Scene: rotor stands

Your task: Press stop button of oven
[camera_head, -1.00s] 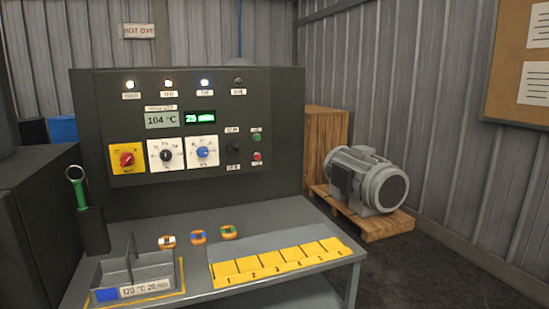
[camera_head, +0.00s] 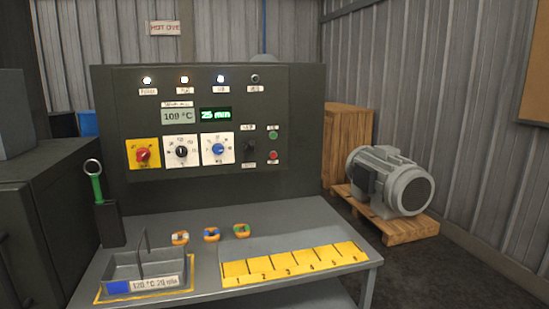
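The oven control panel (camera_head: 215,87) stands upright at the back of the grey bench. A small red button (camera_head: 273,156), which looks like the stop button, is at the panel's lower right. A green button (camera_head: 273,134) sits just above it. Three of the four top lamps are lit. The temperature display (camera_head: 178,116) reads about 109 °C, and the green timer display (camera_head: 216,114) reads 25 min. A red knob on a yellow plate (camera_head: 142,153) and two dials on white plates are left of the buttons. Neither gripper shows in the view.
A grey tray (camera_head: 145,267) labelled 120 °C 20 min and three small orange-based parts (camera_head: 211,235) are on the bench (camera_head: 300,215). A yellow numbered strip (camera_head: 295,262) lies along its front. A green-handled tool (camera_head: 97,185) stands at left. A motor (camera_head: 390,182) rests on a pallet at right.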

